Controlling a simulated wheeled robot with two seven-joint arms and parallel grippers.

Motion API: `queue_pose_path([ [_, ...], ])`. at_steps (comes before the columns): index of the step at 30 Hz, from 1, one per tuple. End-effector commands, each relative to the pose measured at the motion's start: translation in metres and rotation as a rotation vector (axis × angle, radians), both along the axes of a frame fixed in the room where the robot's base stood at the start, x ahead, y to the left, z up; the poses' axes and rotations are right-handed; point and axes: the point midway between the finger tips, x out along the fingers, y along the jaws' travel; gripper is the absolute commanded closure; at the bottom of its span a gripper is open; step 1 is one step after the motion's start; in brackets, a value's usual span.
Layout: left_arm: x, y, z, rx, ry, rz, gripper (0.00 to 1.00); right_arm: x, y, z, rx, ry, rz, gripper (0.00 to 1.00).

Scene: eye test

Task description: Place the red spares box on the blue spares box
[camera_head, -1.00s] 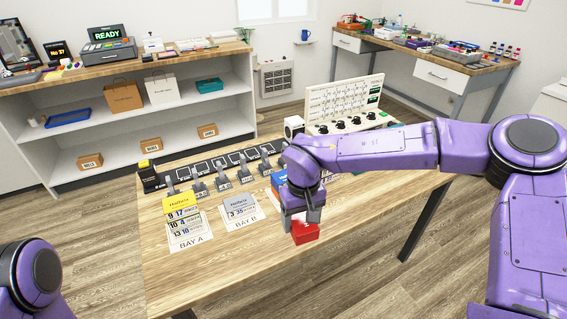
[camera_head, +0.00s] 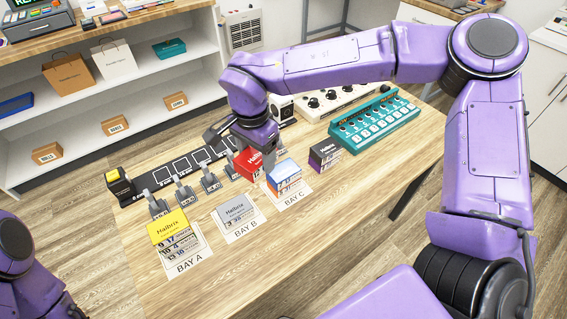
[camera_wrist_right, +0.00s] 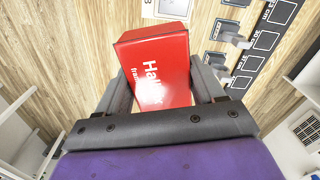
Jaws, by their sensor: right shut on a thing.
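My right gripper (camera_head: 257,152) is shut on the red spares box (camera_head: 245,167) in the head view. The right wrist view shows the red box (camera_wrist_right: 158,62) between the two grey fingers (camera_wrist_right: 165,90), with white lettering on its face. The blue spares box (camera_head: 284,172) stands on the BAY C card, just right of the red box in the head view. The two look close; whether they touch I cannot tell. The blue box cannot be made out in the wrist view. Part of my left arm shows at the lower left; its gripper is out of view.
A yellow box (camera_head: 168,226) is on BAY A and a grey box (camera_head: 234,210) on BAY B. A dark box (camera_head: 325,154) stands right of the blue one. Grey clips (camera_head: 183,193) line up behind the bays. A teal panel (camera_head: 375,126) is at the back right.

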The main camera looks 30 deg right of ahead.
Motion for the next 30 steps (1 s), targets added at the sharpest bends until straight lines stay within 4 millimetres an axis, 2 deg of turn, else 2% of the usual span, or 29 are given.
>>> queue_pose_path([
  [1,0.0,0.0,0.007,0.0,-0.001,0.0,0.06,0.0,0.004,0.009,-0.001,0.001,-0.082,0.65],
  [6,0.001,0.0,0.011,0.0,-0.002,0.0,0.06,-0.002,0.011,0.019,0.001,0.005,-0.269,0.65],
  [10,0.001,0.0,0.018,0.0,-0.002,0.0,0.06,0.003,-0.005,0.015,0.003,0.006,-0.298,0.65],
  [19,0.001,0.0,0.044,0.0,-0.002,-0.001,0.06,0.023,-0.074,-0.016,0.003,0.007,-0.295,0.65],
  [21,0.001,0.0,0.048,0.0,-0.002,0.0,0.06,0.026,-0.085,-0.031,0.001,0.01,-0.293,0.65],
  [25,0.0,0.0,0.054,0.0,-0.002,0.0,0.06,0.032,-0.103,-0.054,0.001,0.008,-0.292,0.65],
  [30,0.0,0.0,0.058,0.0,-0.002,0.0,0.06,0.036,-0.115,-0.071,0.002,0.006,-0.29,0.65],
])
